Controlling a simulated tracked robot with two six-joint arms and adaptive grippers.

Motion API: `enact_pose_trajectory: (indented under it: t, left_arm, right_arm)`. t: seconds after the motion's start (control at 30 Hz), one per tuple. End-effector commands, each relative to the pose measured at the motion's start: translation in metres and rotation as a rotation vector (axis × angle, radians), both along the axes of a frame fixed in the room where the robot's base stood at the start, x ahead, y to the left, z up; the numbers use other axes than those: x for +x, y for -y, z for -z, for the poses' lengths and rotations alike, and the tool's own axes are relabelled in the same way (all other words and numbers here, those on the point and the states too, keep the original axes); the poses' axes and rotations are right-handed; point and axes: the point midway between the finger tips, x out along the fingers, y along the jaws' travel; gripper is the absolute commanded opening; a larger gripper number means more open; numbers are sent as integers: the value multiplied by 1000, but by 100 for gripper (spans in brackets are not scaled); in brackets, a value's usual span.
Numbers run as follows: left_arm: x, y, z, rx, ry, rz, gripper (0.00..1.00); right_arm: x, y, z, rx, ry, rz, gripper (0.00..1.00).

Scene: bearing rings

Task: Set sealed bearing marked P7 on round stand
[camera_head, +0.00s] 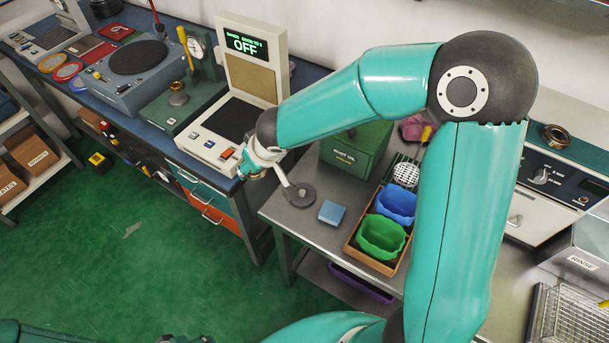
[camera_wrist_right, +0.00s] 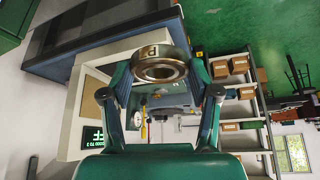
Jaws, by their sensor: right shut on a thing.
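My right gripper (camera_head: 249,168) hangs in front of the tester at the bench corner. In the right wrist view its fingers (camera_wrist_right: 168,92) are shut on a metal bearing (camera_wrist_right: 160,70), a ring with a mark starting with P on its rim; the rest of the mark is not readable. The bearing is not clear in the head view. A grey round stand (camera_head: 300,196), a disc with a pale rod (camera_head: 283,177) slanting from it, sits on the grey table just right of and below the gripper. The rod's upper end is partly hidden.
A cream tester (camera_head: 209,142) showing OFF stands behind the gripper. A blue block (camera_head: 332,212), a tray (camera_head: 353,250) with blue and green bins, and a green box (camera_head: 357,148) share the table. Another ring (camera_head: 555,136) lies at the right.

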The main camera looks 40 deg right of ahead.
Motion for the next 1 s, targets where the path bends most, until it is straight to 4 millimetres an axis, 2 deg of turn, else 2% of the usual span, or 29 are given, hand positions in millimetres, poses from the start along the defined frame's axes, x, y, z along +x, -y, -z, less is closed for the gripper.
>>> enact_pose_trajectory:
  t: [0.27,0.47,0.57,0.6,0.8,0.9,1.0]
  left_arm:
    - [0,0,5,0,0,0,40]
    - [0,0,15,0,0,0,40]
    - [0,0,26,0,1,0,40]
    - [0,0,33,0,0,0,40]
    - [0,0,54,0,0,0,40]
    - [0,0,61,0,0,0,40]
    - [0,0,65,0,0,0,40]
  right_arm:
    - [0,-7,8,7,-11,-216,28]
    - [3,1,25,10,0,-320,28]
    - [4,16,43,9,6,-338,28]
    - [5,27,55,9,9,-331,28]
    - [-3,81,99,0,11,-229,28]
    - [-9,103,115,0,12,-171,28]
    - [-14,117,125,1,14,-134,28]
